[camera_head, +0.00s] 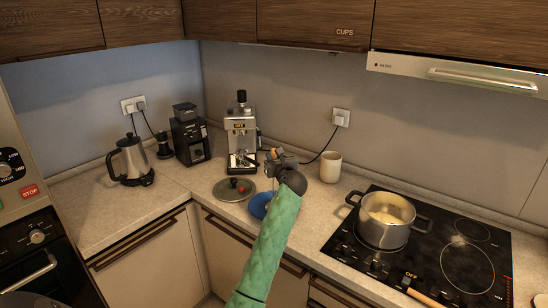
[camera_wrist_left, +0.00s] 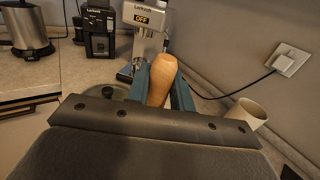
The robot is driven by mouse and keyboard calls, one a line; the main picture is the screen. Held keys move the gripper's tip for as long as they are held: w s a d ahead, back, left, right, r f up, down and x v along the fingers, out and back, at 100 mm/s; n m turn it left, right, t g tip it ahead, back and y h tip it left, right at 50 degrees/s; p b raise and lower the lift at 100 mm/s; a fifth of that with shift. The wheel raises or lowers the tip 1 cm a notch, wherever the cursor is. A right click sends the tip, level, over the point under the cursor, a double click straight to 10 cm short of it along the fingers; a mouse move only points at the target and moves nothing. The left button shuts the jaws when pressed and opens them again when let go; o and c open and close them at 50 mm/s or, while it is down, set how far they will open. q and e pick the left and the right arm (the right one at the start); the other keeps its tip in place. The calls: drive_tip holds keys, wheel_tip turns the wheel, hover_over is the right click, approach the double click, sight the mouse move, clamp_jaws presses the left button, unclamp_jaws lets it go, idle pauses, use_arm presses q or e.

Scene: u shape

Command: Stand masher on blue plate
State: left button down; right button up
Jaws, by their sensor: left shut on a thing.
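My left gripper (camera_head: 279,157) is shut on a light wooden handle, the masher (camera_wrist_left: 163,80), which stands up between its fingers (camera_wrist_left: 167,88) in the left wrist view. In the head view only a small bit of the handle shows at the gripper. The masher's lower end is hidden behind the gripper and arm. The blue plate (camera_head: 259,205) lies on the counter below the gripper, partly covered by my green arm. I cannot tell whether the masher touches the plate. My right gripper is not in view.
A glass lid (camera_head: 234,189) lies left of the plate, before the coffee machine (camera_head: 241,135). A white mug (camera_head: 331,167) stands to the right. A pot (camera_head: 386,219) sits on the black hob (camera_head: 460,250); a wooden handle (camera_head: 426,298) shows at its front. A kettle (camera_head: 132,160) stands left.

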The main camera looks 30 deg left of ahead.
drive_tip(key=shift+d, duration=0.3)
use_arm(q)
drive_tip(key=c, duration=1.5)
unclamp_jaws()
drive_tip(key=o, duration=0.4)
drive_tip(key=shift+c, duration=0.2)
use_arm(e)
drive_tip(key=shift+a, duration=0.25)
use_arm(q)
drive_tip(key=o, duration=0.8)
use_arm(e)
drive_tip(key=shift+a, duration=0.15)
